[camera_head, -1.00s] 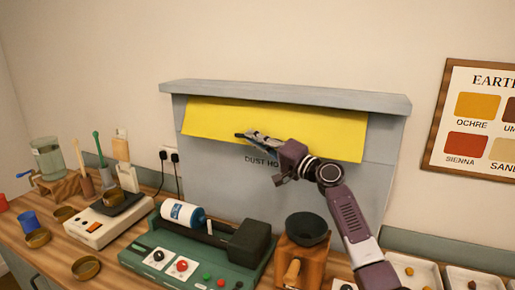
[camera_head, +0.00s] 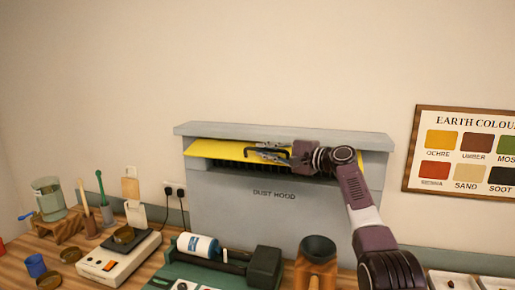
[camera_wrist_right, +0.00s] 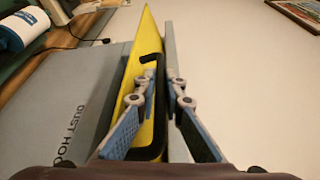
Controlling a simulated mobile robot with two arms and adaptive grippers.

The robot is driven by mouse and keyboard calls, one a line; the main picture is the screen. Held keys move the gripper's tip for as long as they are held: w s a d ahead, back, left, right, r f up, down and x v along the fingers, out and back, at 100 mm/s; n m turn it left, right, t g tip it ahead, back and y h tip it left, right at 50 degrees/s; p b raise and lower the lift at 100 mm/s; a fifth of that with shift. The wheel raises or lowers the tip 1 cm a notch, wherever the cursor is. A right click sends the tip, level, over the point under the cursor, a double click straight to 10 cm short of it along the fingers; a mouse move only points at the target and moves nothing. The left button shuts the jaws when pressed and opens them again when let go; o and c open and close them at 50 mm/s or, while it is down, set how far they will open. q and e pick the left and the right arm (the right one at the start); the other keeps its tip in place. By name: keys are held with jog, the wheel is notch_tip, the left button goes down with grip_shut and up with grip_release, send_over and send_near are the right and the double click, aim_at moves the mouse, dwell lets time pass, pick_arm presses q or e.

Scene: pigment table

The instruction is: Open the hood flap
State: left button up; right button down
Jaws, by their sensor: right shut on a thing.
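The yellow hood flap (camera_head: 219,149) is lifted to near level under the grey top ledge of the dust hood (camera_head: 230,205). A dark slatted opening (camera_head: 225,166) shows below it. My right gripper (camera_head: 262,152) is shut on the flap's black handle (camera_head: 284,155), reaching in from the right. In the right wrist view the handle (camera_wrist_right: 150,110) stands between the two blue-padded fingers (camera_wrist_right: 156,98), and the yellow flap (camera_wrist_right: 140,62) runs beside it. My left gripper is not in view.
Below the hood stand a green machine with a blue-and-white roller (camera_head: 199,246) and a wooden grinder with a dark bowl (camera_head: 317,250). A pale scale (camera_head: 112,262), bowls and a jar (camera_head: 48,198) stand left. A colour chart (camera_head: 465,155) hangs right.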

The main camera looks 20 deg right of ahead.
jog(key=shift+r, duration=0.35)
jog(key=shift+d+r+m+p, duration=0.1)
jog(key=shift+m+p, duration=0.2)
jog(key=shift+p, duration=0.15)
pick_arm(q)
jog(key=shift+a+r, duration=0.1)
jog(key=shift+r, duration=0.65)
pick_arm(e)
jog(key=c, duration=2.3)
grip_release()
jog(key=shift+c, duration=0.2)
jog(key=shift+w+f, duration=0.2)
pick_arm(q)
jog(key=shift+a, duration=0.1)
